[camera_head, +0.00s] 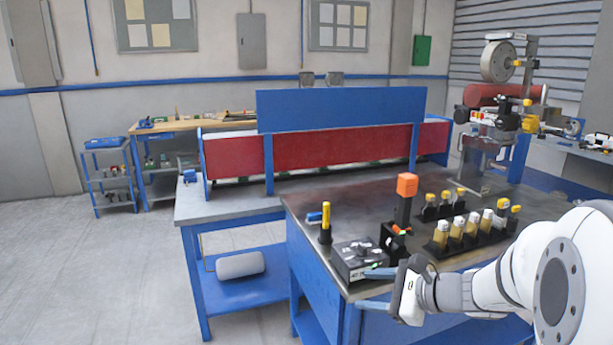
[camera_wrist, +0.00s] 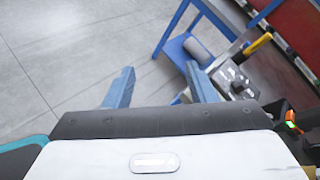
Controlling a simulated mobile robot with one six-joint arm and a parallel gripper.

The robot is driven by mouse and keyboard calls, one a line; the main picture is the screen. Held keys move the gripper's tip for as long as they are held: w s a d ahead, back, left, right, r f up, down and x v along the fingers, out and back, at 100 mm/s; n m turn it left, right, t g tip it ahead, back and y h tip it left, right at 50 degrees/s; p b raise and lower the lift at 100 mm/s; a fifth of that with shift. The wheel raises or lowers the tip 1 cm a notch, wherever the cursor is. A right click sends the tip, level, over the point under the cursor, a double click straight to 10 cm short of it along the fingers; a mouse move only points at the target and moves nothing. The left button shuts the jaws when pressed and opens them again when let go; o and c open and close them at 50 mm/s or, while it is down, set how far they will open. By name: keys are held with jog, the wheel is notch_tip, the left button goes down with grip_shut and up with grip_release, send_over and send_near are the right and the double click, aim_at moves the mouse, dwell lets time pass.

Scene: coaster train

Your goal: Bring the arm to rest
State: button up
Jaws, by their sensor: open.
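My gripper (camera_head: 368,289) reaches in from the right in the head view, at the front edge of the dark-topped workbench (camera_head: 345,216). Its two blue fingers are apart, with nothing between them. In the wrist view the open gripper (camera_wrist: 161,88) shows over grey floor, the fingers spread wide. My white arm runs from the gripper to the right edge of the head view, covering the bench's front right part.
A dark control box (camera_head: 357,260) stands right behind my gripper. An orange-topped post (camera_head: 406,187) and racks of yellow-capped bottles (camera_head: 457,232) stand farther back. A grey roll (camera_head: 240,265) lies on a low blue shelf. The floor at left is clear.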

jog(key=s+a+f+n+g+h+p, duration=0.1)
jog(key=s+a+n+g+h, duration=0.15)
jog(key=s+n, duration=0.4)
jog(key=s+a+f+n+g+h, duration=0.1)
jog(key=s+n+g+h, duration=0.1)
jog(key=s+n+g, duration=0.4)
jog(key=s+d+n+t+h+p, duration=0.1)
jog(key=s+d+n+t+h, duration=0.2)
jog(key=s+d+n+h, duration=0.2)
jog(key=shift+s+d+r+n+h, duration=0.2)
jog(key=shift+s+r+n+h, duration=0.3)
jog(key=shift+n, duration=0.45)
